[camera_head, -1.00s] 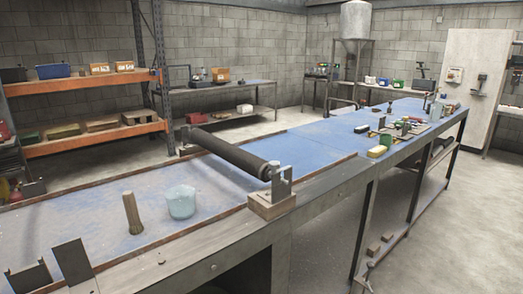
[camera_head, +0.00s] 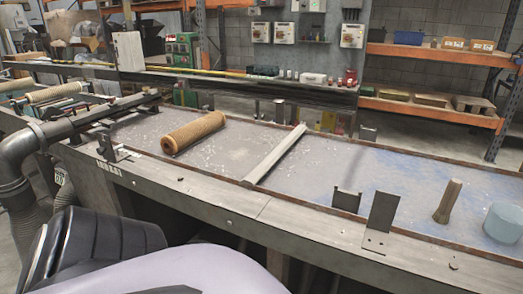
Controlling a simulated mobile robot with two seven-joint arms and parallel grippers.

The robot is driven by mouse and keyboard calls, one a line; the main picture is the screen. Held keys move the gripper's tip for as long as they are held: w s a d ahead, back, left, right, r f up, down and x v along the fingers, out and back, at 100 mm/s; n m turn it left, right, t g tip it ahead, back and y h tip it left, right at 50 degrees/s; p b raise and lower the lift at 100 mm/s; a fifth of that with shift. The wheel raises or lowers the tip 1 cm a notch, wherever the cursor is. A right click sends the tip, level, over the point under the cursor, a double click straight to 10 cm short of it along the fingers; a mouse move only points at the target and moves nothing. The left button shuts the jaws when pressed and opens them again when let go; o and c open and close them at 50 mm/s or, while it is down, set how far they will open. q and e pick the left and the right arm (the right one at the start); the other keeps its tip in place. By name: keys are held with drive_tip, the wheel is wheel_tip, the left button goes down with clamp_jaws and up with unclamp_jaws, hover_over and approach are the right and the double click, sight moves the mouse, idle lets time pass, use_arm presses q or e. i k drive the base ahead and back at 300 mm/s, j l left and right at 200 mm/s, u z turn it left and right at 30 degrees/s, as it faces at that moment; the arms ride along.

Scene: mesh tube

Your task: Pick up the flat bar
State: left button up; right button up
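The flat bar (camera_head: 275,156) is a long, thin, pale grey strip. It lies across the grey worktable in the middle of the head view, its near end by the table's front rim and its far end towards the back rim. No gripper is near it. Neither of my grippers is in view; only dark and pale lilac parts of my own body show at the bottom left.
A tan roll (camera_head: 194,132) lies left of the bar. To the right are upright metal brackets (camera_head: 381,217), a wooden peg (camera_head: 448,201) and a pale blue cylinder (camera_head: 504,222). A thick grey pipe (camera_head: 18,160) stands at the left. Tabletop around the bar is clear.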

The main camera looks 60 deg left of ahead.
sight(256, 174)
drive_tip(key=u, duration=1.8)
drive_tip(key=i+j+u, duration=0.2)
drive_tip(key=j, duration=0.3)
drive_tip(key=k, duration=0.1)
